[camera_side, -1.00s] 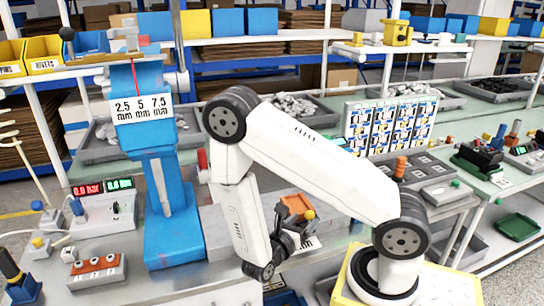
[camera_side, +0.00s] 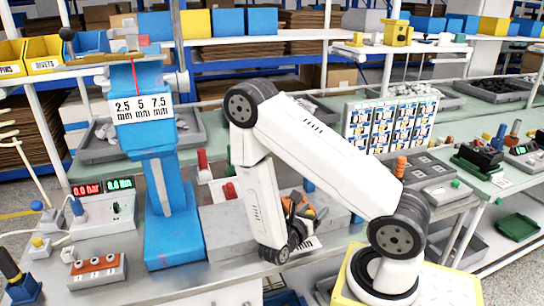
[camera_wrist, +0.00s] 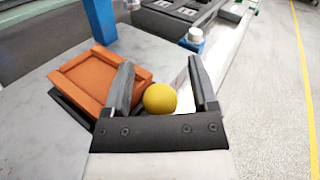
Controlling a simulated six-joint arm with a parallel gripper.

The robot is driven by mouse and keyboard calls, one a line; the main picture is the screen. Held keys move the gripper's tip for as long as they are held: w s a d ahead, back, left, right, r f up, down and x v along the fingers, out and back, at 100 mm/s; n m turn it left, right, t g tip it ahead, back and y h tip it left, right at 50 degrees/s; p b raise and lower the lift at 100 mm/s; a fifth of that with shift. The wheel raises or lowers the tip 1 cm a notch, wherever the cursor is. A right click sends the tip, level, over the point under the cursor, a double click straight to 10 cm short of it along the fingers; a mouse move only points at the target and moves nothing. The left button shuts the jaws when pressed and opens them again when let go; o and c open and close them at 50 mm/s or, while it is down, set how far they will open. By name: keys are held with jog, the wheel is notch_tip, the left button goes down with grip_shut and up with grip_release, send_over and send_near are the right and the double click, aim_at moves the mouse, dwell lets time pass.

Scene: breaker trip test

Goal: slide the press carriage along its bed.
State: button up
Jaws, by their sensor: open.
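The press carriage appears to be the orange square block (camera_wrist: 103,76) with a dark base in the wrist view. A yellow ball knob (camera_wrist: 160,98) is at its right side. My gripper (camera_wrist: 161,64) is open, with one dark finger on each side of the knob. The left finger is close to the knob and overlaps the block in view; whether it touches cannot be told. In the side view the knob (camera_side: 310,211) shows among the dark fingers, which partly hide the orange block. The grey slab (camera_side: 228,228) beside it seems to be the bed.
The blue press column (camera_side: 172,215) stands left of the slab. In the wrist view a blue post (camera_wrist: 99,20) rises behind the orange block.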

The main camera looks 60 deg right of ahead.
grip_shut()
dwell(1.4)
